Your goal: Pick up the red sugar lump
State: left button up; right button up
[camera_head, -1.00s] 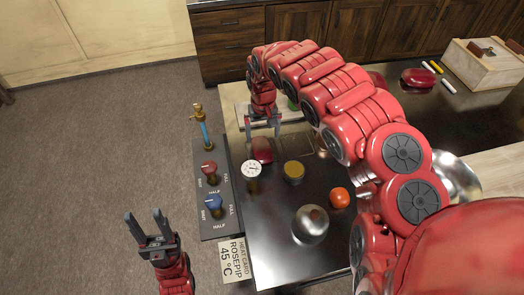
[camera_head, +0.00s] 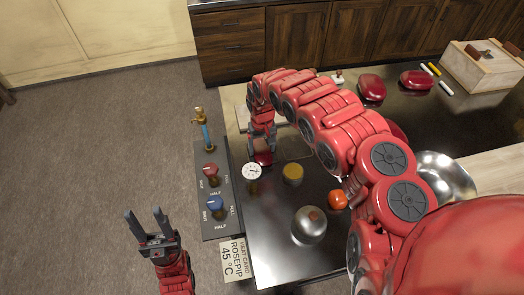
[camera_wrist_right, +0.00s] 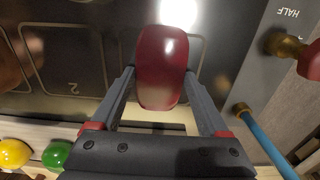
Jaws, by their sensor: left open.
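A glossy dark red rounded lump (camera_head: 263,158) lies on the dark counter near its left edge, below my right gripper (camera_head: 261,146). In the right wrist view, the red lump (camera_wrist_right: 161,70) sits between the two fingertips of my right gripper (camera_wrist_right: 158,74), one finger on each side. The fingers look spread, and I cannot tell whether they touch it. My left gripper (camera_head: 147,220) is open and empty, over the floor left of the counter. Similar red rounded lumps, one (camera_head: 371,88) and another (camera_head: 416,80), lie at the back; a third is partly hidden behind my right arm.
A white dial (camera_head: 252,171), a yellow-topped jar (camera_head: 292,174), an orange-red ball (camera_head: 337,199) and a steel round pot (camera_head: 309,224) stand nearby. A panel with red and blue knobs (camera_head: 214,203) borders the left edge. A steel bowl (camera_head: 448,172) is at right.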

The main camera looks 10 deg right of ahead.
jog(key=c, duration=0.7)
jog(key=shift+c, duration=0.2)
